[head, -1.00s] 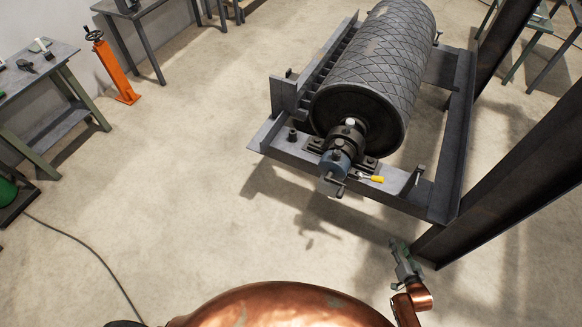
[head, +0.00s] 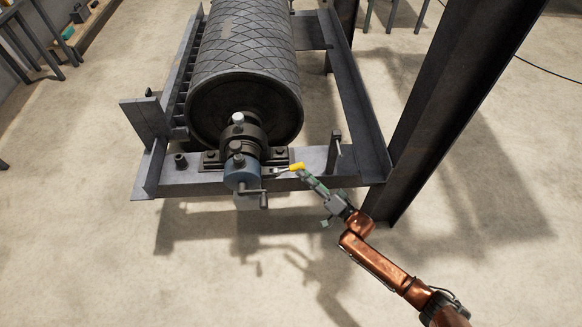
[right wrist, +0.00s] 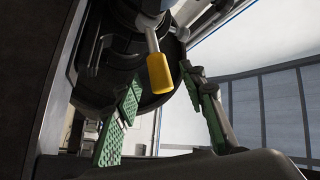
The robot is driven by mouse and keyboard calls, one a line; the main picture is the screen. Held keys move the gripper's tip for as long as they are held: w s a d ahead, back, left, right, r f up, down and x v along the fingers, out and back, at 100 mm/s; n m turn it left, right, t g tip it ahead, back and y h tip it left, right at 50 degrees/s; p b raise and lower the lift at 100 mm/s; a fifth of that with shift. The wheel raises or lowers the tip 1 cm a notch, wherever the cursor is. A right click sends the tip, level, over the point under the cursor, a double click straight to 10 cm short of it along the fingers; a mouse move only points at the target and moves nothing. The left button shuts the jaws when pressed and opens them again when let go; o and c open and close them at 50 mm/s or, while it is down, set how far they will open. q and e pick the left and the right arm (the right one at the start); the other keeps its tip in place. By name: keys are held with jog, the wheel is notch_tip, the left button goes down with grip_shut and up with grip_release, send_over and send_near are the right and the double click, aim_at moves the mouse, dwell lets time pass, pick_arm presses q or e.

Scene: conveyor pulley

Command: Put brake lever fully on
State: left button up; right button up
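The brake lever is a thin metal rod with a yellow handle (head: 297,167). It sticks out to the right from the blue-grey housing (head: 241,174) on the shaft end of the pulley. My right gripper (head: 307,177) is at the handle's right end in the head view. In the right wrist view, the yellow handle (right wrist: 160,73) shows between the two green-padded fingers of the right gripper (right wrist: 163,88). The fingers are spread, with visible gaps on both sides of the handle. My left gripper is not in view.
The patterned pulley drum (head: 243,60) rests in a steel frame (head: 345,90). A small crank (head: 252,196) hangs below the housing. A short upright post (head: 334,150) stands on the front beam near my gripper. A thick steel column (head: 440,110) rises at the right. The floor in front is clear.

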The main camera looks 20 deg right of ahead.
aim_at(296, 168)
jog(key=b+x, duration=0.1)
jog(key=x, duration=0.2)
jog(key=shift+w+a+f, duration=0.1)
jog(key=shift+w+f, duration=0.05)
jog(key=shift+w, duration=0.1)
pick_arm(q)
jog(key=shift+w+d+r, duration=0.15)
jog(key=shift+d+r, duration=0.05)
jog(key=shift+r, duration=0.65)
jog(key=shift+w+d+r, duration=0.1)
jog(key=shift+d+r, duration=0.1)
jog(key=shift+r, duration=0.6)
pick_arm(e)
jog(key=shift+w+a+r, duration=0.2)
jog(key=shift+w+r, duration=0.05)
jog(key=shift+w, duration=0.15)
grip_shut()
